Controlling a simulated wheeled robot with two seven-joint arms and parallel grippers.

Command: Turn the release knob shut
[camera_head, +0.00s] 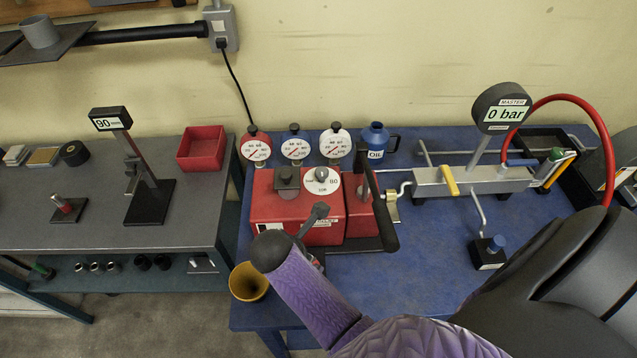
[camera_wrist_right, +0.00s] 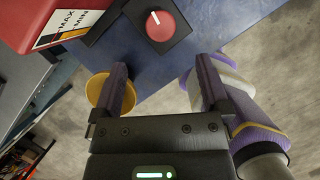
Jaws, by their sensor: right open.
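The release knob (camera_wrist_right: 161,26) is a round red knob with a white line, set on a black block. It shows at the top of the right wrist view, near the labelled red pump body (camera_wrist_right: 60,18). My right gripper (camera_wrist_right: 161,72) is open, its two dark fingers spread apart with nothing between them. The knob lies beyond the fingertips, apart from them. In the head view my right arm (camera_head: 305,285) reaches across the front of the red pump (camera_head: 278,208); I cannot make out the knob or the gripper's fingers there. My left gripper is not in view.
A yellow-brown cup (camera_head: 248,282) stands at the blue bench's (camera_head: 440,282) front left corner; it shows behind the left finger in the wrist view (camera_wrist_right: 98,90). The pump's black-gripped lever (camera_head: 385,222) stands up nearby. A gauge reading 0 bar (camera_head: 503,108) stands at right.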

